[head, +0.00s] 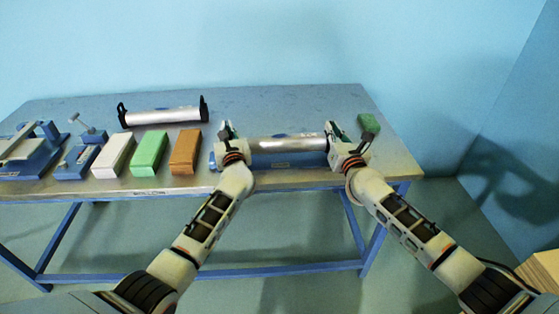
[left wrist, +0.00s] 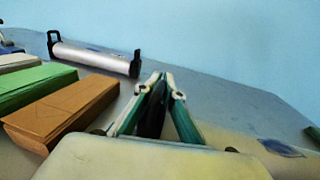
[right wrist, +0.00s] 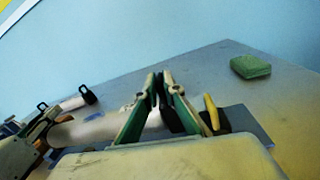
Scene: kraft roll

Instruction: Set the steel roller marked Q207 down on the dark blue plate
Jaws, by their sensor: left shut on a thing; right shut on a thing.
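A steel roller (head: 290,144) spans between my two grippers at the front right of the bench; its mark is not readable. It also shows in the right wrist view (right wrist: 88,130). My left gripper (head: 228,130) is shut on its left end, with a dark part between the fingers in the left wrist view (left wrist: 155,100). My right gripper (head: 335,130) is shut on its right end. The dark blue plate (head: 287,161) lies under the roller, partly hidden by it. I cannot tell whether roller and plate touch.
A second steel roller (head: 163,116) with black end brackets lies behind. Brown (head: 186,151), green (head: 149,152) and white (head: 113,155) blocks stand left of my left gripper, with blue fixtures (head: 78,162) further left. A green block (head: 369,122) is at the back right.

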